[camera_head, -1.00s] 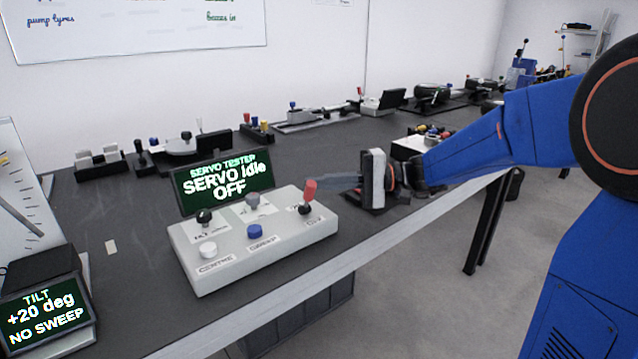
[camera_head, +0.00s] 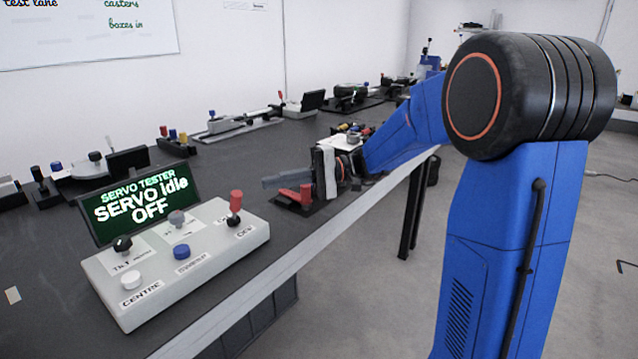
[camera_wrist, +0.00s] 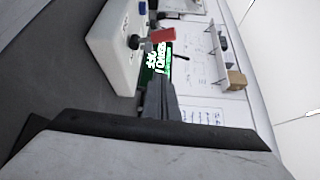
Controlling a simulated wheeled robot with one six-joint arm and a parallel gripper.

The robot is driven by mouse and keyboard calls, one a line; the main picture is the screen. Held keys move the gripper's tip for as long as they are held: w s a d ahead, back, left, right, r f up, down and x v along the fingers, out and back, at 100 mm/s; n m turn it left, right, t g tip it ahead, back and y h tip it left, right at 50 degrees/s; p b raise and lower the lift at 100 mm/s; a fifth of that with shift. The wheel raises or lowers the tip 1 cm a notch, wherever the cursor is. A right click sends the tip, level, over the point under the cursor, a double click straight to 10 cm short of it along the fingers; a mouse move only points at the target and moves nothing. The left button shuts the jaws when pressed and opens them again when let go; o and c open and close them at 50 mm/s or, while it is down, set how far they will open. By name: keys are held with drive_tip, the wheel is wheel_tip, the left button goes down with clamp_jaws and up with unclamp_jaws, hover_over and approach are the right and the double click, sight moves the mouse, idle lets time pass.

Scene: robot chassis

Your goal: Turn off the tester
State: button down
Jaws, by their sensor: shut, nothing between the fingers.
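The servo tester is a light grey box (camera_head: 175,260) on the dark bench, at the left in the head view. A red-topped lever (camera_head: 236,205) stands at the box's right end. A black knob, a grey knob, a blue button (camera_head: 182,252) and a white button (camera_head: 131,279) are on it too. My gripper (camera_head: 268,182) is shut and empty, to the right of the box and apart from it. In the wrist view the red lever top (camera_wrist: 162,35) lies beyond my fingers (camera_wrist: 160,100).
A red piece (camera_head: 296,194) on a black base is just below my gripper. The bench's pale front edge (camera_head: 310,245) runs along its near side.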

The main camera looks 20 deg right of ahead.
drive_tip(key=d+f, duration=0.2)
drive_tip(key=d, duration=0.9)
drive_tip(key=shift+w, duration=0.15)
drive_tip(key=shift+d, duration=0.1)
drive_tip(key=s+a+f+g+h, duration=0.1)
drive_tip(key=s+a+f+h, duration=0.25)
drive_tip(key=s, duration=0.55)
drive_tip(key=s+a+f+h, duration=0.25)
drive_tip(key=s+h, duration=0.25)
drive_tip(key=s, duration=0.4)
drive_tip(key=s+d+f+n+t+h, duration=0.1)
drive_tip(key=s+d+f+t+h, duration=0.4)
drive_tip(key=s+d+h, duration=0.4)
drive_tip(key=s+d+f, duration=0.1)
drive_tip(key=s, duration=0.2)
drive_tip(key=shift+d+t, duration=0.4)
